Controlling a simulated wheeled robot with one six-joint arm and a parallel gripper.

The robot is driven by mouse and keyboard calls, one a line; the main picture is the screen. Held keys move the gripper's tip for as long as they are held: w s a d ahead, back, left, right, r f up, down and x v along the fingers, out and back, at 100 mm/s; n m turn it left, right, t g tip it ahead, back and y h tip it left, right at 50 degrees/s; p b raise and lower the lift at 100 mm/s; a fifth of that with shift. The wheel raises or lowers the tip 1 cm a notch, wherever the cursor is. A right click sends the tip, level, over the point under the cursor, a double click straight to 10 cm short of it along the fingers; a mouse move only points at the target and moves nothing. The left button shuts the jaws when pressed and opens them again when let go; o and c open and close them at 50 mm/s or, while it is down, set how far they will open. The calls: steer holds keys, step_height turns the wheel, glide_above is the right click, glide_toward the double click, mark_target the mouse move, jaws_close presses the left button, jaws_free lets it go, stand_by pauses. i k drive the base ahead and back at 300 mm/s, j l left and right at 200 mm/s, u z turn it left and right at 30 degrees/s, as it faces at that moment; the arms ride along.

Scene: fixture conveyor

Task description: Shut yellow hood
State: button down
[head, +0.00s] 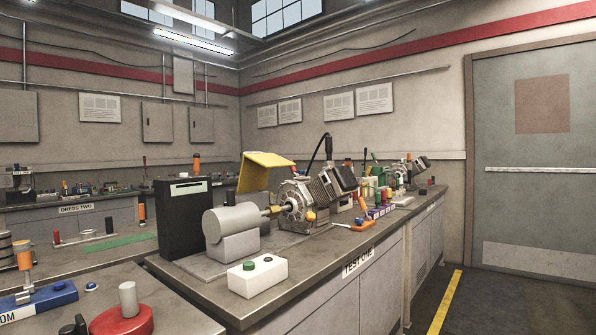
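The yellow hood (258,176) is on the test bench (262,310) in the middle of the view. It stands raised, with one panel upright and a top panel sticking out to the right. Below and in front of it, a shaft coupling (272,210) lies uncovered between a grey cylindrical motor (232,224) and a finned metal machine (298,200). The hood's lower edge and hinge are hidden behind the motor and shaft. My gripper is not in view.
A black box (184,218) stands left of the motor. A white box with a green button (257,278) sits at the bench's front edge. An orange-handled tool (362,225) lies to the right. The floor (500,305) at the right is clear.

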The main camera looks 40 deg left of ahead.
mark_target(256, 166)
steer(key=i+u, duration=0.15)
steer(key=i, duration=0.65)
steer(key=i+l+u, duration=0.15)
steer(key=i, duration=0.7)
